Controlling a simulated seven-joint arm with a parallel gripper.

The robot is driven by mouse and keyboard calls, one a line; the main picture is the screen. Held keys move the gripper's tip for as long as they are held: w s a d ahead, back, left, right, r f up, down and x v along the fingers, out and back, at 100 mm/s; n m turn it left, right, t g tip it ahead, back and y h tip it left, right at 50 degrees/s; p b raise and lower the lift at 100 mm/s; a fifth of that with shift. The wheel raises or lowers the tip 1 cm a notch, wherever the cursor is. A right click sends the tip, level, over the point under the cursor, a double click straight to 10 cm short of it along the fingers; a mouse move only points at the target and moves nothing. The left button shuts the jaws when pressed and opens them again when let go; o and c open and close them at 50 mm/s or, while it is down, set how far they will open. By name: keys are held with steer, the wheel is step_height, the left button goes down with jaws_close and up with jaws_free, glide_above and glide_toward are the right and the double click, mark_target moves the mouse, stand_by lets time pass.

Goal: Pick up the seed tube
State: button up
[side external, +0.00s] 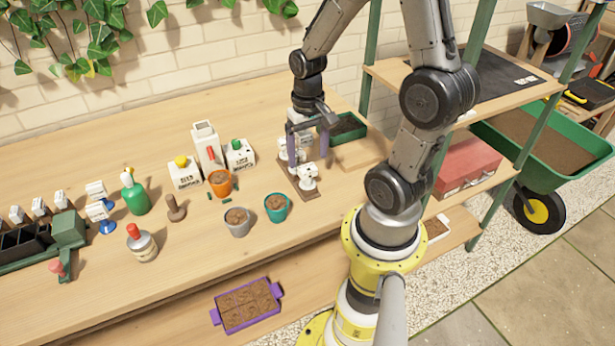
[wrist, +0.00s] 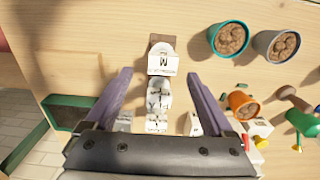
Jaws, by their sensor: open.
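Several white tube-like containers with dark printed labels stand in a row on a narrow brown wooden base (side external: 290,185). The nearest white tube (side external: 308,178) shows at the front end of the base; in the wrist view a labelled white tube (wrist: 162,62) sits at the far end. Which one is the seed tube I cannot tell. My gripper (side external: 308,158) is open above the row, its purple fingers pointing down. In the wrist view my gripper (wrist: 158,77) has a finger on either side of the row, apart from it. The fingers partly hide the rear tubes in the side view.
A green tray (side external: 347,137) of dark soil lies behind the row. Wooden shelves (side external: 460,185) rise at the right. Bare bench lies behind the bottles.

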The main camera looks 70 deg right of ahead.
mark_target(307, 178)
step_height(307, 178, down, 3)
steer(key=shift+r, duration=0.15)
steer(key=f, duration=0.4)
steer(key=shift+s+a, duration=0.1)
steer(key=shift+a, duration=0.25)
steer(key=shift+f, duration=0.6)
jaws_close()
steer(key=shift+r, duration=0.1)
